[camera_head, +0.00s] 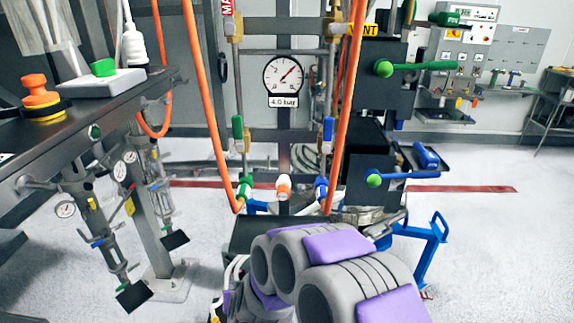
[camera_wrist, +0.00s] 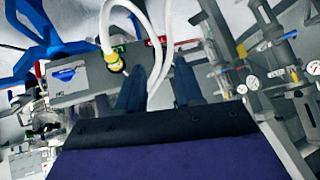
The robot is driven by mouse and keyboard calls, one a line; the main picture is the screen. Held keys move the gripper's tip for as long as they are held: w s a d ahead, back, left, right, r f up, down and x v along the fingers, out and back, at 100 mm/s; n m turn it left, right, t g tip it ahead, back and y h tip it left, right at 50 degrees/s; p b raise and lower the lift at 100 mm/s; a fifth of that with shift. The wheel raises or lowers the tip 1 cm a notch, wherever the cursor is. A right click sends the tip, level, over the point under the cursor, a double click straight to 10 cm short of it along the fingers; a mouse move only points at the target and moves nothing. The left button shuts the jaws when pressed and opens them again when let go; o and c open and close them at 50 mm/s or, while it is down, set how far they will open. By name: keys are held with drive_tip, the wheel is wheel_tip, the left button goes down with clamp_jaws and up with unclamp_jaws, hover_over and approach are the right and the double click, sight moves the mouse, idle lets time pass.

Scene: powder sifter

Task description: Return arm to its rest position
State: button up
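My folded arm (camera_head: 330,275), with grey rounded links and purple pads, fills the bottom middle of the head view. My gripper (camera_wrist: 157,78) shows in the wrist view as two dark blue fingers standing apart above a dark band and a purple surface. It is open, and I see nothing held between the fingers. White hoses pass behind them in the picture. In the head view the fingers cannot be made out clearly.
A dark bench (camera_head: 120,92) with an orange-topped button (camera_head: 40,92) stands at left. Ahead are a pressure gauge (camera_head: 284,75), orange hoses (camera_head: 205,110) and green-handled (camera_head: 420,67) and blue-handled (camera_head: 405,176) levers. A blue frame (camera_head: 432,250) stands at right. Open floor lies farther right.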

drive_tip(key=s+d+r+g+h, duration=0.1)
drive_tip(key=s+d+r+g, duration=0.2)
drive_tip(key=s+d, duration=0.6)
drive_tip(key=s+d+r+m+g+h+b, duration=0.1)
drive_tip(key=s+d+r+g, duration=0.2)
drive_tip(key=s+d+r, duration=0.4)
drive_tip(key=s+d+r+g+h+b, duration=0.1)
drive_tip(key=s+d+r+g, duration=0.3)
drive_tip(key=s+d, duration=0.7)
drive_tip(key=s+r, duration=0.1)
drive_tip(key=s, duration=0.5)
drive_tip(key=shift+s+d+r+m, duration=0.25)
drive_tip(key=shift+s+r+m, duration=0.1)
drive_tip(key=shift+r+m, duration=0.05)
